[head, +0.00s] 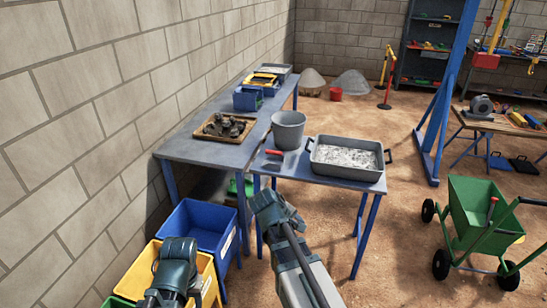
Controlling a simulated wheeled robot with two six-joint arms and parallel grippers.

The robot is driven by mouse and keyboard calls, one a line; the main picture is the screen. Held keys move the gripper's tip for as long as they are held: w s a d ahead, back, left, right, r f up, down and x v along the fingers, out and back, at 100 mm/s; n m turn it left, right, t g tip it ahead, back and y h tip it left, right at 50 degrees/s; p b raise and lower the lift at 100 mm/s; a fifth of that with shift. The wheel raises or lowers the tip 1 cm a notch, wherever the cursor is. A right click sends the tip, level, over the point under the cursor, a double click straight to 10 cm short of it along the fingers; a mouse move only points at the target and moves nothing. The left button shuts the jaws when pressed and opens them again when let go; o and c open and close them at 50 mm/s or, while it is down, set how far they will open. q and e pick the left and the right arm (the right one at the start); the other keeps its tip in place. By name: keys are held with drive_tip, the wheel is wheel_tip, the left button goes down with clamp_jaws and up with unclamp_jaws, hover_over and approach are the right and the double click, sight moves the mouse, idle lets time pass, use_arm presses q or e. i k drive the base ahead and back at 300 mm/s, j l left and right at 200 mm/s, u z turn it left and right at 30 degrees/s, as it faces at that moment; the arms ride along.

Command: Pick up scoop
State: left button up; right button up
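A small tool with a red handle (273,152), which looks like the scoop, lies on the near metal table (325,172), at the left foot of a grey bucket. Its grey end is small and hard to make out against the bucket. My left arm shows at the bottom left, over the yellow bin, and my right arm rises from the bottom centre in front of the near table. Only arm links and joints show, no gripper fingers. Neither arm touches the red-handled tool.
The grey bucket (288,130) and a metal pan of pale gravel (346,158) stand on the near table. A tray of dark rocks (224,128) sits on the table along the wall. Blue (203,224) and yellow (149,268) bins stand below; a green cart (480,215) is right.

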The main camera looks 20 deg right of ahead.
sight(276, 162)
drive_tip(key=i+l+u, duration=0.2)
drive_tip(key=l, duration=0.2)
drive_tip(key=i+l+u, duration=0.15)
drive_tip(key=l, duration=0.3)
drive_tip(key=i+l+u, duration=0.2)
drive_tip(key=l, duration=0.25)
drive_tip(key=i+l+u, duration=0.15)
drive_tip(key=l, duration=0.3)
drive_tip(key=i+l+u, duration=0.2)
drive_tip(key=l, duration=0.3)
drive_tip(key=l+u, duration=0.15)
drive_tip(key=l, duration=0.35)
